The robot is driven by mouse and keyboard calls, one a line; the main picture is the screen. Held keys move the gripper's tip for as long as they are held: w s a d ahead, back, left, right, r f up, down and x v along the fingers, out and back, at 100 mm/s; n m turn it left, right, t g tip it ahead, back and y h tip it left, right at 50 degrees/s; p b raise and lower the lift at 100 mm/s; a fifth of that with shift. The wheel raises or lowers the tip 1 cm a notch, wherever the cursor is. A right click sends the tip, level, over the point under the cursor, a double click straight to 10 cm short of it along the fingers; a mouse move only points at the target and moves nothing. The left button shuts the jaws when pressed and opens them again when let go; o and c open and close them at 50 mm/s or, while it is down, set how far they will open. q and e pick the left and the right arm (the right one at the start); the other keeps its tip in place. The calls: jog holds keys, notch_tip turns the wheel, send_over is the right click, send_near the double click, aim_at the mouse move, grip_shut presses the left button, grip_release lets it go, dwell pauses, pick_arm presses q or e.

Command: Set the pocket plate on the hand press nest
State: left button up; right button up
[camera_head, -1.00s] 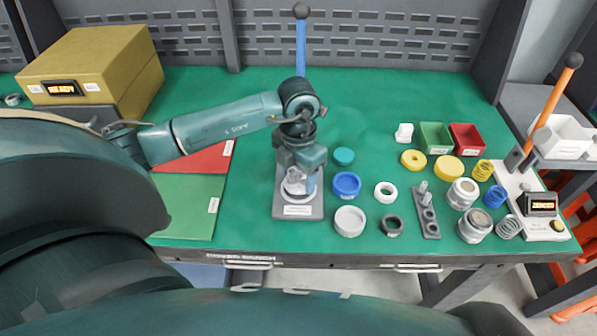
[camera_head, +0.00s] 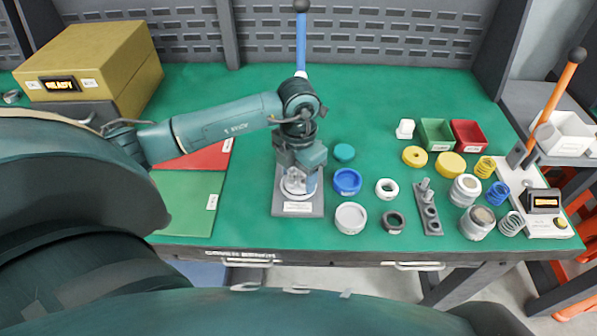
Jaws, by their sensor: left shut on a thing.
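The hand press has a grey base (camera_head: 297,209) with a label on its front edge and a blue lever (camera_head: 301,45) rising behind my arm. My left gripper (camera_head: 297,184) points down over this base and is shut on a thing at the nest. A pale round rim (camera_head: 299,193) shows just under the fingertips. I take it to be the pocket plate or the nest, and cannot tell which. The fingers and wrist hide most of the held thing and the press column. Whether it touches the nest is unclear. My right gripper is not in view.
Right of the press stand a blue cup (camera_head: 347,181), a white cup (camera_head: 350,218), a teal disc (camera_head: 344,152) and a white ring (camera_head: 387,188). Farther right are a pin block (camera_head: 428,209), springs and an orange-levered press (camera_head: 544,200). Green mat (camera_head: 190,203) lies left.

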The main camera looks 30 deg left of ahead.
pick_arm(q)
jog(key=shift+f, duration=0.25)
jog(key=o, duration=1.1)
jog(key=shift+r, duration=0.15)
jog(key=shift+r+p, duration=0.45)
jog(key=shift+r, duration=0.3)
jog(key=shift+r+p, duration=1.1)
jog(key=shift+r, duration=0.55)
